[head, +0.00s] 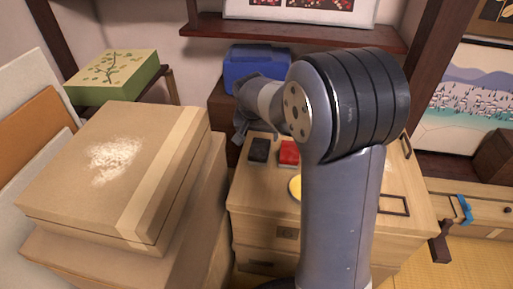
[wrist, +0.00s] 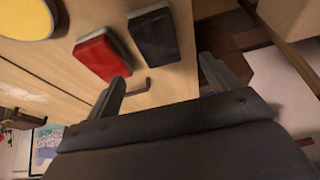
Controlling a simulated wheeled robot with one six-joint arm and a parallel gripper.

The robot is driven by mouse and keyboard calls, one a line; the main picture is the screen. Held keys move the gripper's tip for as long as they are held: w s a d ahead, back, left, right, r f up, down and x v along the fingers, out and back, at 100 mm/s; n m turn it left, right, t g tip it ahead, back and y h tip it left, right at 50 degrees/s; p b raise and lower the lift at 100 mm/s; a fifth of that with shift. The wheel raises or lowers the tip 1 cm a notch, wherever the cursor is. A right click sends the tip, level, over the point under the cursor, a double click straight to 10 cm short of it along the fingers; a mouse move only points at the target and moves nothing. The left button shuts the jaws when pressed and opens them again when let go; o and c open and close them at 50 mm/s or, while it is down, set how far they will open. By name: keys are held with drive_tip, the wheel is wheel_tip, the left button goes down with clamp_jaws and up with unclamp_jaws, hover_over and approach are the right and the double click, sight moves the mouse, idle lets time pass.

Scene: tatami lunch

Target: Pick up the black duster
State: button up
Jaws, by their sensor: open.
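The black duster (head: 258,150) is a small dark block lying on the top of a light wooden drawer cabinet (head: 258,195), near its back left corner. In the wrist view the black duster (wrist: 153,36) lies beyond my fingertips, nearer the left finger's side than the right edge of the picture. My gripper (wrist: 163,76) is open and empty, with both fingers apart from the duster. In the head view my gripper (head: 243,118) hangs above and behind the cabinet's back left part, partly hidden by my own arm.
A red block (head: 289,153) lies just right of the duster, and a yellow disc (head: 295,187) lies nearer. Stacked cardboard boxes (head: 150,180) with white powder on top stand left. A blue box (head: 247,66) stands behind. My arm hides part of the cabinet top.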

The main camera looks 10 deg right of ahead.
sight(260, 147)
drive_tip(key=b+x, duration=0.1)
drive_tip(key=x, duration=0.3)
drive_tip(key=shift+f, duration=0.2)
drive_tip(key=shift+s+b+x, duration=0.15)
drive_tip(key=shift+b+x, duration=0.45)
drive_tip(key=shift+x, duration=0.65)
drive_tip(key=shift+s+b+x, duration=0.15)
drive_tip(key=shift+b+x, duration=0.45)
drive_tip(key=shift+x, duration=0.65)
drive_tip(key=shift+a+f, duration=0.1)
drive_tip(key=shift+f, duration=0.35)
drive_tip(key=shift+c, duration=0.3)
drive_tip(key=c, duration=1)
